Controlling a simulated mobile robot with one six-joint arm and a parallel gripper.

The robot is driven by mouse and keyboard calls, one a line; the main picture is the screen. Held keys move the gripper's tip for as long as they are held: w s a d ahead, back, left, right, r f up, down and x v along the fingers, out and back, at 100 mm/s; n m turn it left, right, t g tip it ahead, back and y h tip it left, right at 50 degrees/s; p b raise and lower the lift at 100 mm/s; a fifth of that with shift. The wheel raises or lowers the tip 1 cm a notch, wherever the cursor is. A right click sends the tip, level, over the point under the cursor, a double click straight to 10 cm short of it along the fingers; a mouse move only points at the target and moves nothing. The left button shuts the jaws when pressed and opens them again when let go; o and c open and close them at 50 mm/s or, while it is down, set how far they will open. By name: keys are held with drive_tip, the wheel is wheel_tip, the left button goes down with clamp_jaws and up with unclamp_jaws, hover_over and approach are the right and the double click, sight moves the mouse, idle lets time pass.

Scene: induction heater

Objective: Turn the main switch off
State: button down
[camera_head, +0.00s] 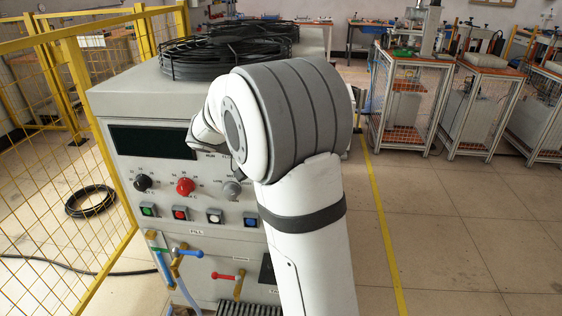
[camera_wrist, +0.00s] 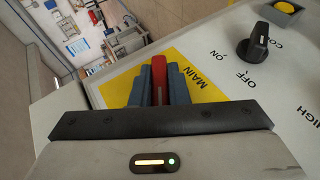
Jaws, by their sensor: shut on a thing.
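The main switch (camera_wrist: 159,78) has a red handle on a yellow plate (camera_wrist: 205,86) marked MAIN, in the wrist view. My gripper (camera_wrist: 155,72) has its grey fingers on both sides of the red handle and is shut on it. The fingers cover part of the handle and the plate. In the head view my arm hides the switch and most of my gripper, in front of the grey heater cabinet (camera_head: 130,98).
A black ON/OFF knob (camera_wrist: 258,46) and a yellow button (camera_wrist: 286,7) sit to the right of the plate.

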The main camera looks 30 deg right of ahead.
drive_tip(key=shift+w+r, duration=0.2)
drive_tip(key=shift+r, duration=0.05)
drive_tip(key=c, duration=1.4)
unclamp_jaws()
drive_tip(key=shift+d, duration=0.1)
drive_tip(key=shift+w+f, duration=0.15)
drive_tip(key=s+v, duration=0.1)
drive_tip(key=v, duration=0.6)
drive_tip(key=shift+w+a, duration=0.45)
drive_tip(key=shift+w, duration=0.05)
drive_tip(key=shift+s, duration=0.1)
